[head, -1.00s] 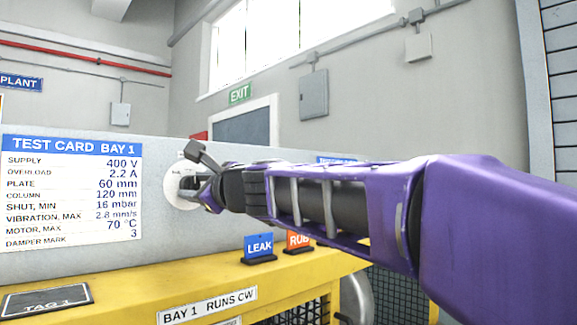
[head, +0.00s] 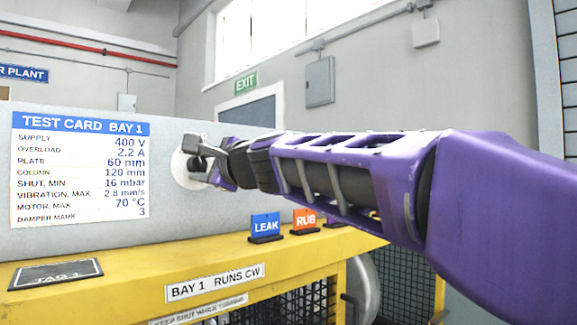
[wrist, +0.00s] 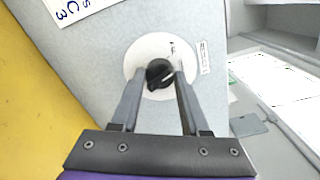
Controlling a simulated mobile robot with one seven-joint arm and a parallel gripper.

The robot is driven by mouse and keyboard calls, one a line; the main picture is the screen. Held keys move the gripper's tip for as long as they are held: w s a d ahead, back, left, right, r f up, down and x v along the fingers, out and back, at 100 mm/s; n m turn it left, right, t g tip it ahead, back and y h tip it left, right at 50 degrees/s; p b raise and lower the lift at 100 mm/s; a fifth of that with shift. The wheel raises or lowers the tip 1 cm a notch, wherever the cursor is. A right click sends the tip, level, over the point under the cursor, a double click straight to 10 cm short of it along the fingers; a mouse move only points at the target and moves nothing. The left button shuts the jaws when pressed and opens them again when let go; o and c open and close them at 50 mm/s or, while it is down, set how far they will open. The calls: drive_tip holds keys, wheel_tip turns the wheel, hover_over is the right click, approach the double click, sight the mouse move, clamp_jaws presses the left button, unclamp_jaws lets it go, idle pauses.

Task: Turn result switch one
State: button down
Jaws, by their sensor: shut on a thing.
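The result switch is a black rotary knob (wrist: 159,75) on a round white dial plate (wrist: 133,62) set in the grey panel. In the wrist view my gripper (wrist: 161,80) has one finger on each side of the knob and is shut on it. In the head view my gripper (head: 203,166) is at the white dial (head: 179,168), right of the test card, and hides most of the knob. The dial's markings are too small to read.
The test card (head: 80,168) is on the grey panel to the left. LEAK (head: 265,226) and RUB (head: 304,220) signs stand on the yellow bench (head: 120,276) below my arm. A dark tag plate (head: 55,273) lies at the bench's left.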

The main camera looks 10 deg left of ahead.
drive_tip(key=shift+n+b, duration=0.95)
drive_tip(key=shift+n, duration=1.35)
drive_tip(key=shift+c, duration=2)
unclamp_jaws()
drive_tip(key=shift+w, duration=0.1)
